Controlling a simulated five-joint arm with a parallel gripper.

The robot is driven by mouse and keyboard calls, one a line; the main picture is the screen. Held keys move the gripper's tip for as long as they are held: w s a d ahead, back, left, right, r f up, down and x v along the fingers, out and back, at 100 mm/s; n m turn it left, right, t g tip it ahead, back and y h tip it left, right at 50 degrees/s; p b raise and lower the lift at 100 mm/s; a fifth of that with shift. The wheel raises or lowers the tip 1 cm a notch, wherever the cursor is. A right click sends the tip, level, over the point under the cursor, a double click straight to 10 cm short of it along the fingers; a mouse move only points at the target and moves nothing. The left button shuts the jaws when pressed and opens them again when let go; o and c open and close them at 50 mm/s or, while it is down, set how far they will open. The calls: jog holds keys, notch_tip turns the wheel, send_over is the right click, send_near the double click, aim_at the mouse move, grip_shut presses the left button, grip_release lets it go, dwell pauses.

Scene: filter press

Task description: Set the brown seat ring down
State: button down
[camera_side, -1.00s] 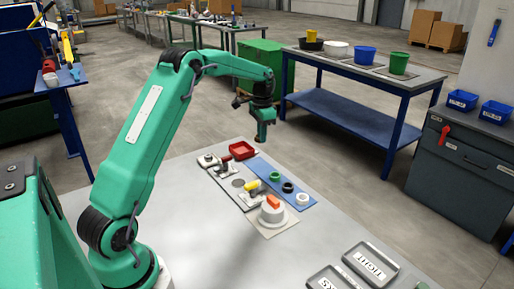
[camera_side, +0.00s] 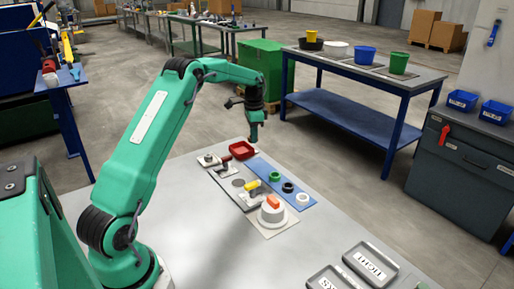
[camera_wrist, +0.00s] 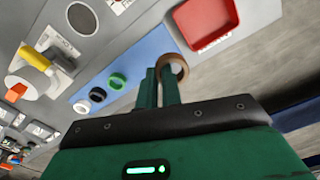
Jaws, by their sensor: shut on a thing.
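The brown seat ring (camera_wrist: 181,68) is between the fingertips of my gripper (camera_wrist: 163,84) in the wrist view. My gripper is shut on it. In the side view my gripper (camera_side: 254,139) points down near the red tray (camera_side: 241,149) and the far end of the blue mat (camera_side: 262,167); the ring is too small to make out there. In the wrist view the ring shows against the upper part of the blue mat (camera_wrist: 143,60), beside the red tray (camera_wrist: 204,22). I cannot tell its exact height above the mat.
Green (camera_wrist: 118,81), black (camera_wrist: 97,94) and white (camera_wrist: 81,107) rings stand in a row on the mat. A white round fixture with an orange top (camera_side: 272,203) and a yellow-handled clamp (camera_side: 252,185) lie nearby. Labelled grey trays (camera_side: 371,263) sit at the front right.

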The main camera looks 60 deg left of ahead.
jog(key=a+f, duration=0.1)
jog(key=a, duration=0.1)
jog(key=a+f, duration=0.2)
jog(key=a, duration=0.1)
jog(key=a+f, duration=0.1)
jog(key=a, duration=0.1)
jog(key=shift+s+a+f, duration=0.25)
jog(key=shift+s, duration=0.05)
jog(key=shift+f, duration=2)
jog(key=shift+f, duration=0.15)
jog(key=c, duration=1.8)
grip_release()
jog(key=shift+c, duration=0.2)
notch_tip(320, 180, up, 12)
jog(key=shift+r, duration=0.2)
